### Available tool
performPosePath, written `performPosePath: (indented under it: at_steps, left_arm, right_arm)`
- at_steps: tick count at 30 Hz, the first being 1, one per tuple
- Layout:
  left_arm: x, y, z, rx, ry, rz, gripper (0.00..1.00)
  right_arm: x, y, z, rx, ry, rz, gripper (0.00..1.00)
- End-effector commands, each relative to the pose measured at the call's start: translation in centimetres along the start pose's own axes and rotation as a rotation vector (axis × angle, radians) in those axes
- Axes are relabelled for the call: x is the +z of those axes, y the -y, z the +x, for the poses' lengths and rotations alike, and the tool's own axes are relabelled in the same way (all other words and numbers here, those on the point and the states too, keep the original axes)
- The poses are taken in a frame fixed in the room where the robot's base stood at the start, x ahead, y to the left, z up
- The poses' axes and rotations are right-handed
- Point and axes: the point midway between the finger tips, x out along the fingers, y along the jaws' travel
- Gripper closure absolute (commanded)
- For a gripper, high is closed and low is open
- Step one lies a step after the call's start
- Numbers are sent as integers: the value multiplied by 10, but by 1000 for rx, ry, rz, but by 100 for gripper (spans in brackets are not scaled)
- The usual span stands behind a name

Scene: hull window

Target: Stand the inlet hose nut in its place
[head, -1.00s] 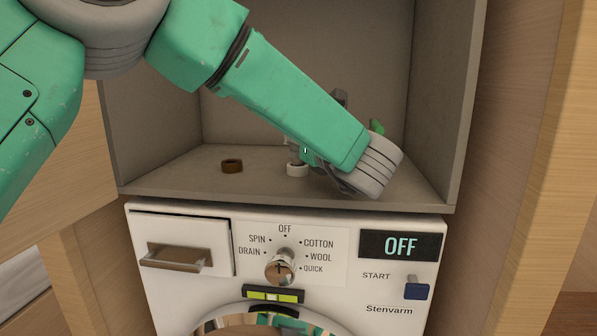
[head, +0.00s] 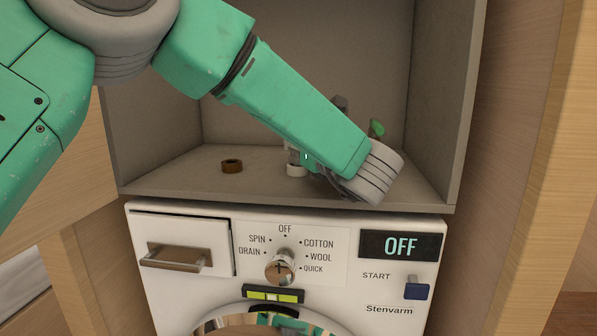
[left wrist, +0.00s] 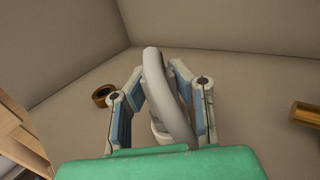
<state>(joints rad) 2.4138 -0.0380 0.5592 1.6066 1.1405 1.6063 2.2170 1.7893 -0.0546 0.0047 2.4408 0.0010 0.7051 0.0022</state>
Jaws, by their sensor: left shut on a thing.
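The inlet hose nut (head: 296,170) looks like a pale ring just above the shelf floor, partly hidden by my left arm. A grey curved hose piece (left wrist: 168,90) fills the space between the fingers in the left wrist view, with a pale end below it. My left gripper (left wrist: 157,70) is shut on this hose nut piece. In the head view the gripper is mostly hidden behind my forearm. I cannot tell whether the nut touches the shelf. My right gripper is not in view.
A brown ring (head: 232,166) lies on the shelf (head: 180,180), left of the nut; the wrist view also shows it (left wrist: 103,95). A brass cylinder (left wrist: 306,113) is at right there. A green handle-like part (head: 376,128) shows behind my wrist. Cabinet walls enclose the niche above the washer (head: 185,222).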

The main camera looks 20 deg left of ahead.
Motion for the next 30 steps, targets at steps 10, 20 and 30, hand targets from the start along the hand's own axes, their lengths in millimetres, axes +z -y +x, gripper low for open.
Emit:
performPosePath:
  at_steps: [10,20,30]
  left_arm:
    - [-1,0,0,0,1,0,100]
    - [-3,0,0,0,1,0,59]
    - [-3,0,0,0,0,0,42]
  right_arm:
    - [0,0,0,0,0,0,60]
    - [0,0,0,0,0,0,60]
    - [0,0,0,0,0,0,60]
